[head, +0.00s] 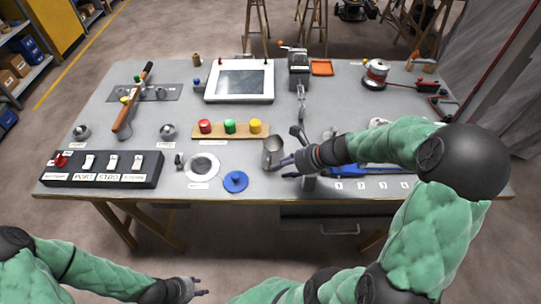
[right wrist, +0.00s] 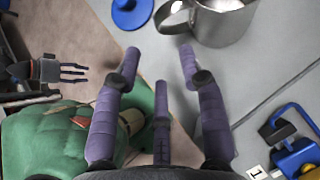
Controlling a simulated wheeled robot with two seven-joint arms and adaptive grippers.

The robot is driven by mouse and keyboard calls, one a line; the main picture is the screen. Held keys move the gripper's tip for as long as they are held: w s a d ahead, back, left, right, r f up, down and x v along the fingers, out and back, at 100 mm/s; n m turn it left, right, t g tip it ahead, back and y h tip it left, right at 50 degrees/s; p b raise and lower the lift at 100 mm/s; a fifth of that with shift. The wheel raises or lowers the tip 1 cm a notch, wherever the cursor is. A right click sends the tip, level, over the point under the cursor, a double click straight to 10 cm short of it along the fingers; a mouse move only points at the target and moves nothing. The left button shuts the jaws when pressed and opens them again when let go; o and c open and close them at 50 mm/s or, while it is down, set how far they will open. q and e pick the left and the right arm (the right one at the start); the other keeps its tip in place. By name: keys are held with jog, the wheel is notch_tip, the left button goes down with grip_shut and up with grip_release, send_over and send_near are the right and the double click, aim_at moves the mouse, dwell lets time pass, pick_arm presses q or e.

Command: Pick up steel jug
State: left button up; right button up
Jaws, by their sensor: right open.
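The steel jug (head: 272,150) stands upright near the front edge of the grey table, right of the blue lid. In the right wrist view the jug (right wrist: 228,25) is at the top, with its handle turned to the left. My right gripper (head: 286,169) is open and empty beside the jug. In the right wrist view its purple fingers (right wrist: 158,52) point at the handle side of the jug, and the nearest fingertip is just short of it. My left gripper (head: 192,289) is low in front of the table, open and empty; it also shows in the right wrist view (right wrist: 72,74).
A blue knobbed lid (head: 235,181) and a white ring plate (head: 202,167) lie left of the jug. A wooden strip (head: 217,136) with red, green and yellow buttons is behind. A black switch box (head: 100,169) stands front left. A numbered blue-handled fixture (head: 348,171) is to the right.

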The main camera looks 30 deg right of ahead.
aim_at(266, 168)
jog(key=x, duration=0.2)
jog(key=shift+w+a+f+b, duration=0.15)
jog(key=shift+w+f+b, duration=0.1)
jog(key=shift+b, duration=0.1)
jog(key=shift+w+r+b+x, duration=0.15)
jog(key=shift+b+x, duration=0.25)
jog(key=shift+x, duration=0.45)
jog(key=shift+w+r+b+x, duration=0.1)
jog(key=shift+b+x, duration=0.35)
jog(key=shift+x, duration=0.4)
jog(key=shift+w+r+b+x, duration=0.15)
jog(key=shift+b+x, duration=0.25)
jog(key=shift+x, duration=0.45)
jog(key=shift+a, duration=0.15)
jog(key=shift+c, duration=0.3)
grip_shut()
